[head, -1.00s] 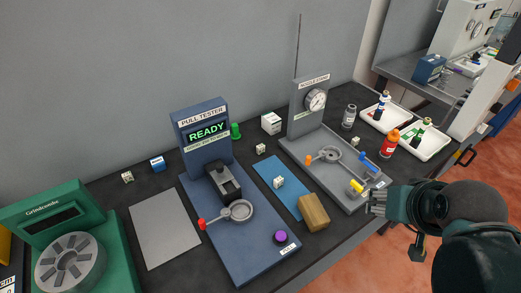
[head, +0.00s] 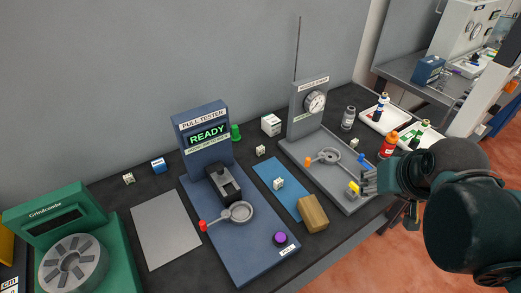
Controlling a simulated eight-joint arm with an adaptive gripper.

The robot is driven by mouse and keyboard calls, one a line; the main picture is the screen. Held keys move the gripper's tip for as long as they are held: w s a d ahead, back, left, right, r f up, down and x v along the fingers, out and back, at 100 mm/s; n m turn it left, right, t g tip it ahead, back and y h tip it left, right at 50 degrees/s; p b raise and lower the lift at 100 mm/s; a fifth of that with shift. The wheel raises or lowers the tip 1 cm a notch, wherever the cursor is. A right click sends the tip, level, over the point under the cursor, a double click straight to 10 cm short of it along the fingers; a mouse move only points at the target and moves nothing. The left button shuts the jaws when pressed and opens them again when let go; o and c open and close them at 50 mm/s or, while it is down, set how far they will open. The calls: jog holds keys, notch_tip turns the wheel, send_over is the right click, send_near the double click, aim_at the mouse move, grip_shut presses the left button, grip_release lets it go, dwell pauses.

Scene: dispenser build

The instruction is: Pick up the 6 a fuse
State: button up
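I cannot tell which thing is the 6 A fuse; the markings are too small to read. Small pale blocks with dark marks stand on the bench: one at the left (head: 128,179), one behind the blue mat (head: 260,151), one on the mat (head: 278,183) and one behind the gauge stand's base (head: 354,143). A blue and white block (head: 158,165) stands near the left one. My gripper (head: 367,181) is over the right edge of the gauge stand's base, by a yellow part (head: 353,188). Its finger opening cannot be made out, and no held object shows.
The pull tester (head: 240,240) with a READY screen fills the middle. The gauge stand (head: 310,150), bottles including a red one (head: 388,146) and white trays (head: 371,121) are at the right. A green machine (head: 70,240) is at the left. The grey plate (head: 167,230) is bare.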

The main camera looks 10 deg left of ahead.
jog(key=w+a+r+n+g+p, duration=0.2)
jog(key=w+a+r+p, duration=0.1)
jog(key=w+a, duration=0.55)
jog(key=n+g+p, duration=0.4)
jog(key=n+p, duration=0.3)
jog(key=p, duration=0.1)
send_over(261, 147)
jog(key=f, duration=1.4)
jog(key=shift+d+f, duration=0.2)
jog(key=shift+d, duration=0.15)
jog(key=shift+w+a+f, duration=0.1)
jog(key=shift+a+f, duration=0.3)
jog(key=shift+f, duration=0.05)
jog(key=shift+f, duration=1.3)
jog(key=shift+s+f, duration=0.2)
jog(key=shift+f, duration=2.4)
